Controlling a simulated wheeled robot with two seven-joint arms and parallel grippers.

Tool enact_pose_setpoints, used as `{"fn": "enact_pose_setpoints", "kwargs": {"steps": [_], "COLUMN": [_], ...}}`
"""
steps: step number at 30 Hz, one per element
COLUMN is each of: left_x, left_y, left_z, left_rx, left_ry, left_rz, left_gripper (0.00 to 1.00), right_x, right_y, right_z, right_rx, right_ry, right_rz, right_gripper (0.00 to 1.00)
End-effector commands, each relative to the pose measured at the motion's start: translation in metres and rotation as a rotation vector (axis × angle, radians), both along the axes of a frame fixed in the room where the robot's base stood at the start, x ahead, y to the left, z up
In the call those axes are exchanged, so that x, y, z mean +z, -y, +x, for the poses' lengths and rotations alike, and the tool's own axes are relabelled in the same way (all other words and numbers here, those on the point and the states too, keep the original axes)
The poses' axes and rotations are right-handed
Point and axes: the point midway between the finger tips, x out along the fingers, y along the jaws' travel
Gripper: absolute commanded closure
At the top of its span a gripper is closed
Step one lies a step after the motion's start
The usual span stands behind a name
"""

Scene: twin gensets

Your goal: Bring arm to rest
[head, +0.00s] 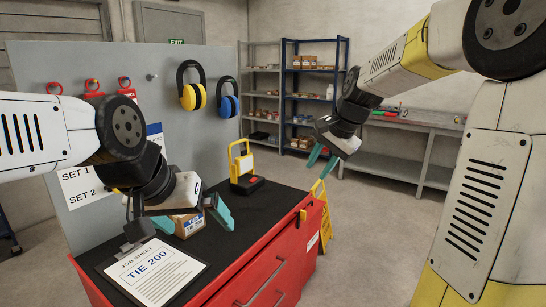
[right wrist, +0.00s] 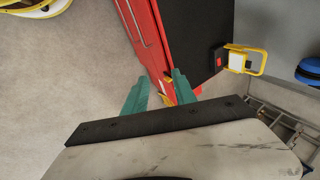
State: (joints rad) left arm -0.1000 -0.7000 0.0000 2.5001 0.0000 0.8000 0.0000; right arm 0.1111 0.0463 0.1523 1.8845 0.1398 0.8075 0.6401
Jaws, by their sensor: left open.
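My left gripper (head: 192,218) hangs over the black top of the red cabinet (head: 285,262). Its teal fingers are apart, close to a small cardboard box (head: 187,228); I cannot tell whether they touch it. My right gripper (head: 321,161) is in the air right of the cabinet. It also shows in the right wrist view (right wrist: 160,92), its two teal fingers apart with nothing held between them. The cabinet's edge lies behind and below those fingers. My right arm reaches in from the right.
A clipboard with a job sheet (head: 155,272) lies at the cabinet's near end. A black box with a yellow handle (head: 246,184) stands at its far end. A grey board (head: 160,90) holds yellow and blue ear defenders (head: 191,95). A yellow stand (head: 318,215) is beside the cabinet.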

Motion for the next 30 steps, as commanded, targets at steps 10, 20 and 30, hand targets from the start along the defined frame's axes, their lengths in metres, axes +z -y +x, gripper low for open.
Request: {"fn": "enact_pose_setpoints", "kwargs": {"steps": [10,20,30], "left_x": [0.000,0.000,0.000], "left_y": [0.000,0.000,0.000], "left_z": [0.000,0.000,0.000], "left_rx": [0.000,0.000,0.000], "left_ry": [0.000,0.000,0.000], "left_rz": [0.000,0.000,0.000], "left_gripper": [0.00,0.00,0.00], "right_x": [0.017,-0.009,-0.010], "right_y": [0.011,0.018,0.018], "right_z": [-0.169,-0.240,-0.242], "right_rx": [0.414,0.623,0.629], "right_ry": [0.206,0.298,0.299], "right_rz": [-0.292,-0.415,-0.418], "right_gripper": [0.67,0.67,0.67]}}
